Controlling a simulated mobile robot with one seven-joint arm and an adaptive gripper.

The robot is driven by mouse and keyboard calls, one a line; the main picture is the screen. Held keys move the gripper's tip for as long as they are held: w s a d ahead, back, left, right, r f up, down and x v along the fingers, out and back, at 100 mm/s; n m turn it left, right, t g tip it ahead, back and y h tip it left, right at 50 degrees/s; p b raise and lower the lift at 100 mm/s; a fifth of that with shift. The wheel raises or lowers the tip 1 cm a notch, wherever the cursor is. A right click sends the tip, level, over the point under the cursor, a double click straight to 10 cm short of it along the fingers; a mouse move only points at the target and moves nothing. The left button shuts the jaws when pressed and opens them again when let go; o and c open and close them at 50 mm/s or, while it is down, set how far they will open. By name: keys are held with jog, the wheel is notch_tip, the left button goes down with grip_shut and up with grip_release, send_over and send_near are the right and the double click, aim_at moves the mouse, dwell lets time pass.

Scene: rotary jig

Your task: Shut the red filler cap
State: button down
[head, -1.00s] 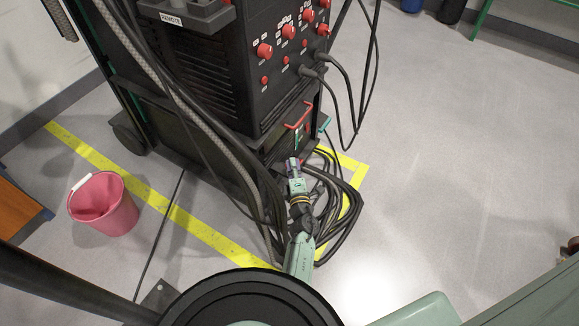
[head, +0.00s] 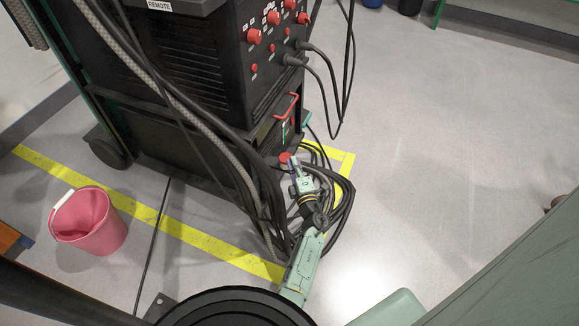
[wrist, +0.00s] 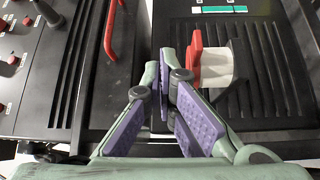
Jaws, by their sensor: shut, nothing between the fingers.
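The red filler cap (wrist: 196,52) shows in the wrist view just right of my fingertips, seen as a narrow red piece against a white neck (wrist: 217,68). Whether it is fully seated on the neck I cannot tell. In the head view the red cap (head: 285,157) shows as a small red spot beside my fingertips. My gripper (wrist: 164,72) is shut and empty, its purple-padded fingers together close to the left of the cap. Whether they touch it I cannot tell. In the head view my gripper (head: 294,165) is low by the machine's front corner.
The black welding machine (head: 180,80) has a red handle (head: 290,107) near the cap, also in the wrist view (wrist: 110,28). Looped black cables (head: 340,200) lie on the floor around my arm. A pink bucket (head: 88,222) stands at left. The floor at right is clear.

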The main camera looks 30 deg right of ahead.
dwell(0.5)
notch_tip(320, 180, up, 10)
dwell(0.5)
